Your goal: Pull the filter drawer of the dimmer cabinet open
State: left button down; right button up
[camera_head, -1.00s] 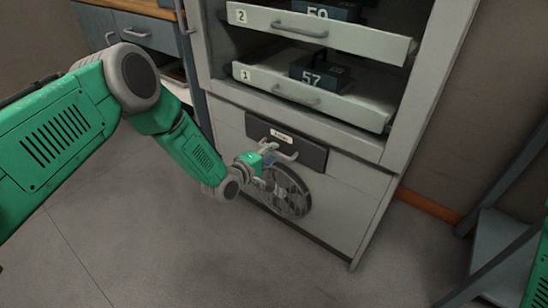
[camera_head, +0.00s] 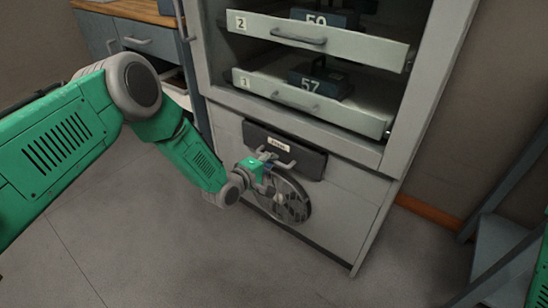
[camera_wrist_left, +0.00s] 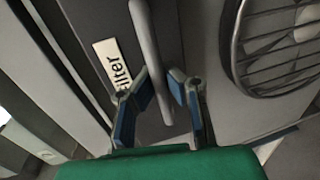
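The filter drawer has a dark grey front (camera_head: 312,163) low on the dimmer cabinet (camera_head: 352,200), with a white label and a light grey bar handle (camera_head: 285,163). In the left wrist view, the label on the drawer front (camera_wrist_left: 88,28) reads partly "ilter", and the handle (camera_wrist_left: 146,38) runs down between my fingers. My left gripper (camera_head: 270,165) is at the handle. Its blue-padded fingers (camera_wrist_left: 160,82) stand apart on either side of the bar, and contact is not clear. The drawer front looks about level with the cabinet face. My right gripper is out of view.
A round fan grille (camera_head: 290,200) sits just below the drawer. Above are pulled-out shelf trays marked 2 (camera_head: 375,48) and 1 (camera_head: 365,118), holding numbered dark boxes. A blue-grey bench (camera_head: 150,40) stands left, and a grey frame (camera_head: 495,235) stands right. The floor in front is clear.

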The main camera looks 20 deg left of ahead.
pick_arm(q)
jog(key=f+p+v, duration=0.2)
jog(key=p+v, duration=0.2)
jog(key=v, duration=0.6)
jog(key=s+f+p+v, duration=0.1)
jog(key=p+v, duration=0.3)
jog(key=v, duration=0.7)
jog(key=shift+s+f, duration=0.15)
jog(key=shift+f, duration=0.75)
jog(key=c, duration=1.6)
grip_release()
jog(key=shift+a+r, duration=0.1)
jog(key=v, duration=1.1)
jog(key=shift+s+a, duration=0.1)
jog(key=shift+s, duration=0.25)
